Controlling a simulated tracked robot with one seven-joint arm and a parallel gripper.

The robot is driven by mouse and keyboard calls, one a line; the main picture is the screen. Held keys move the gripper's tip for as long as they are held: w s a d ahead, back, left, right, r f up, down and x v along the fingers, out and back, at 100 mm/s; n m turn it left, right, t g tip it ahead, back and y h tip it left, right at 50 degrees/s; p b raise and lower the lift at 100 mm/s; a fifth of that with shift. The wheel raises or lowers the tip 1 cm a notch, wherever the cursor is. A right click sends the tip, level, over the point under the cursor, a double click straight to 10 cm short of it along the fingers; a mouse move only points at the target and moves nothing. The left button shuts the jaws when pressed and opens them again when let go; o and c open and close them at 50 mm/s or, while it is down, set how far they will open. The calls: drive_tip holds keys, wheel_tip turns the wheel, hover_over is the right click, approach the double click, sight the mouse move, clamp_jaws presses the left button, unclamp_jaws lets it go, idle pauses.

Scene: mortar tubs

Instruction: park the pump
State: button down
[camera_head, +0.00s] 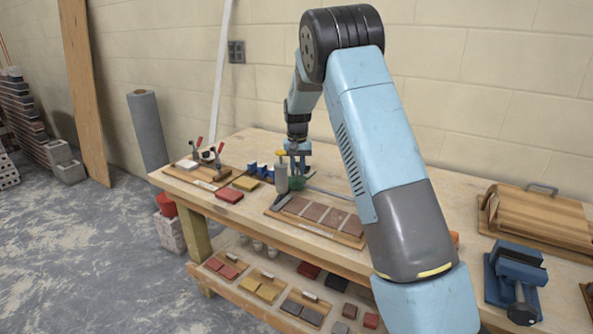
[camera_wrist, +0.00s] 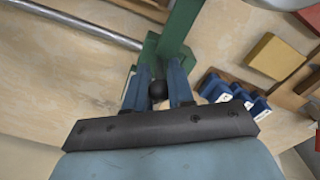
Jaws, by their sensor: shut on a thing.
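The pump shows in the head view as a green body (camera_head: 297,183) beside an upright grey cylinder (camera_head: 282,178). My gripper (camera_head: 298,165) points down at the bench from above, over the green part. A green bar runs from the block to the top edge. The fingers hide part of the grip, and I cannot tell whether the pump touches the bench.
A board (camera_head: 355,243) with brown tiles lies just in front. A steel rod (camera_wrist: 75,20) lies near the pump. Blue blocks (camera_wrist: 235,92) stand close by, with a yellow block (camera_wrist: 275,57) beyond. A clamp board (camera_head: 200,178) is at left; a blue vise (camera_head: 515,272) is at right.

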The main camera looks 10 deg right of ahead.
drive_tip(key=shift+w+a, duration=0.1)
drive_tip(key=shift+a, duration=0.15)
drive_tip(key=c, duration=1)
unclamp_jaws()
drive_tip(key=shift+c, duration=0.2)
drive_tip(key=shift+r, duration=0.1)
wheel_tip(320, 180, up, 14)
drive_tip(key=shift+f, duration=0.25)
